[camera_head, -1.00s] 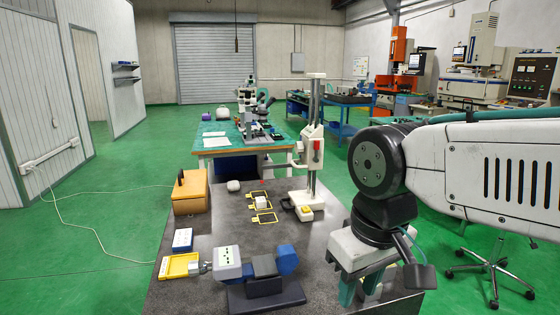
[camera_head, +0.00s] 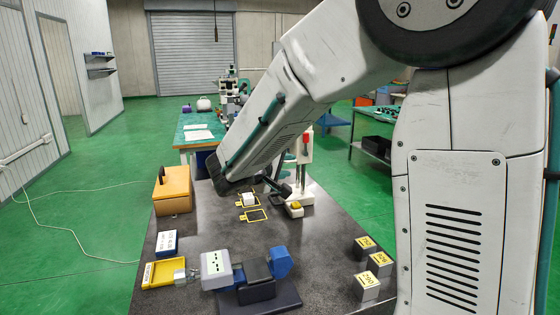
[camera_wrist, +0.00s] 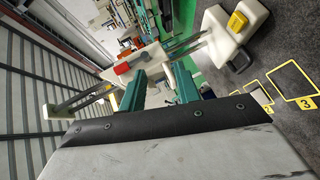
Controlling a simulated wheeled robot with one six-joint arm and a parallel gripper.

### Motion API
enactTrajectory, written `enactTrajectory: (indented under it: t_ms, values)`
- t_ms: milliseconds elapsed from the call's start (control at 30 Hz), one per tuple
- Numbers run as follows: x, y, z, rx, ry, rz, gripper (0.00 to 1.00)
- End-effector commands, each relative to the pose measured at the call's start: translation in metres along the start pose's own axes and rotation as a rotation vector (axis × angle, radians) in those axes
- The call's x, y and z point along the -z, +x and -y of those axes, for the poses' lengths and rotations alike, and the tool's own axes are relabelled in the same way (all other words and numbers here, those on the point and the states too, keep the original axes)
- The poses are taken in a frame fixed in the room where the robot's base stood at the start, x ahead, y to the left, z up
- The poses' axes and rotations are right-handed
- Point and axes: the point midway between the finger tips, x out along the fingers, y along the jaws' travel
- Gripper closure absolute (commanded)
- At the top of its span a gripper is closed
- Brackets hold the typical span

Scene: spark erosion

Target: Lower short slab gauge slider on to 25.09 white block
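The slab gauge's white slider with a red part (camera_head: 306,137) shows on its upright stand beyond my arm. In the wrist view the stand looks tilted, and the red part (camera_wrist: 122,68) lies just beyond my fingertips. The gripper is mostly hidden behind my arm in the head view. A small white block (camera_head: 249,198) sits by a yellow-outlined mark in front of the gauge. Its label is not readable.
The dark table holds a blue-and-white clamped instrument (camera_head: 217,268), a yellow tray (camera_head: 163,273), an orange box (camera_head: 172,192) and several grey blocks with yellow labels (camera_head: 368,286). A yellow-topped piece (camera_wrist: 237,22) lies on the gauge's base (camera_wrist: 250,14). The table's middle is fairly clear.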

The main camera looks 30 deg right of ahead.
Motion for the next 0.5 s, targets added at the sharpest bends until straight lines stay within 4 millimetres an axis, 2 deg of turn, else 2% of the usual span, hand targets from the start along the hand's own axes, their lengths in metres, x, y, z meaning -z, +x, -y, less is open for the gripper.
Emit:
enactTrajectory:
  t_ms: [33, 100, 200, 367, 500]
  values:
    - [0.017, 0.002, 0.008, -0.025, -0.015, -0.042, 0.68]
    - [0.035, 0.002, 0.013, -0.055, -0.023, -0.093, 0.68]
    - [0.051, 0.003, 0.018, -0.079, -0.028, -0.138, 0.68]
    - [0.059, 0.015, 0.019, -0.09, -0.031, -0.156, 0.68]
    - [0.062, 0.038, 0.017, -0.09, -0.031, -0.153, 0.68]
